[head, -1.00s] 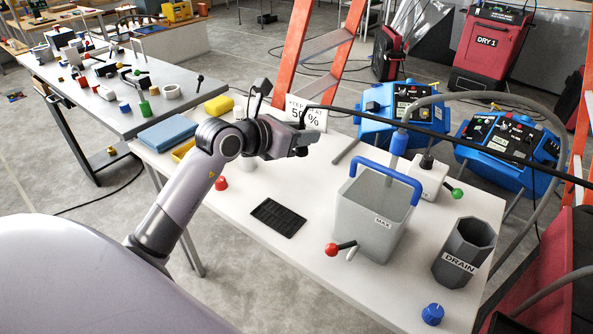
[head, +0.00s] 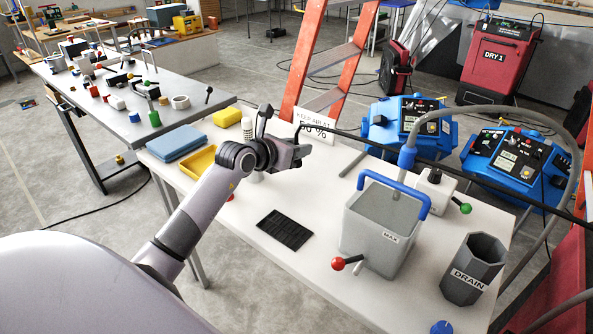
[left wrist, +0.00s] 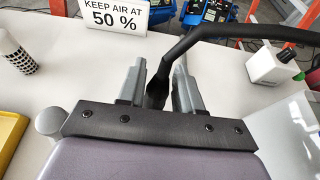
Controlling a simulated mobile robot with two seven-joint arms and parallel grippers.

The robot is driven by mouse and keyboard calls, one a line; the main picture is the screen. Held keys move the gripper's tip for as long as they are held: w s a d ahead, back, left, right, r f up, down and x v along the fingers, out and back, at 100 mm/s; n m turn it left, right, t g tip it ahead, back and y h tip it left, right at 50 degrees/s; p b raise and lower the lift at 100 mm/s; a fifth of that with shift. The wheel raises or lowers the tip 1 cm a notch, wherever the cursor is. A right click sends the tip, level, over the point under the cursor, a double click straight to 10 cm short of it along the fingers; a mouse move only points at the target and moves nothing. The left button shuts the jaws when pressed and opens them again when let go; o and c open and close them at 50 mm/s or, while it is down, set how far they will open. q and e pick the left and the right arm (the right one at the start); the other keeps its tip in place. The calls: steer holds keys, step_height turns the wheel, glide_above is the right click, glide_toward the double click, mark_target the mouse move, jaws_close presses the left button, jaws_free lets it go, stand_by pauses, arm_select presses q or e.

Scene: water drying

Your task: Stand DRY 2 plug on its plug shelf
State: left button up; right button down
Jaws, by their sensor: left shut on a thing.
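My left gripper (head: 299,155) is above the back of the white table, in front of the humidity sign. In the left wrist view the gripper (left wrist: 160,82) is shut on a black plug (left wrist: 157,92), with its thick black cable (left wrist: 215,31) leading off to the right. No label shows on the plug, so I cannot read whether it is DRY 2. In the head view the cable (head: 455,161) runs right past the blue machines. I cannot pick out a marked plug shelf in either view. My right gripper is not in view.
The white table holds a grey bucket (head: 368,238), a DRAIN cup (head: 465,285), a black ribbed mat (head: 285,230), a yellow tray (head: 190,168) and a KEEP AIR AT 50 % sign (left wrist: 115,14). An orange ladder (head: 305,70) stands behind. Blue machines (head: 405,122) are beyond the table.

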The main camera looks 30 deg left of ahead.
arm_select(q)
steer(key=shift+f, duration=3.5)
steer(key=shift+f+b, duration=0.15)
steer(key=shift+b, duration=0.2)
steer(key=o, duration=1)
steer(key=shift+o, duration=0.2)
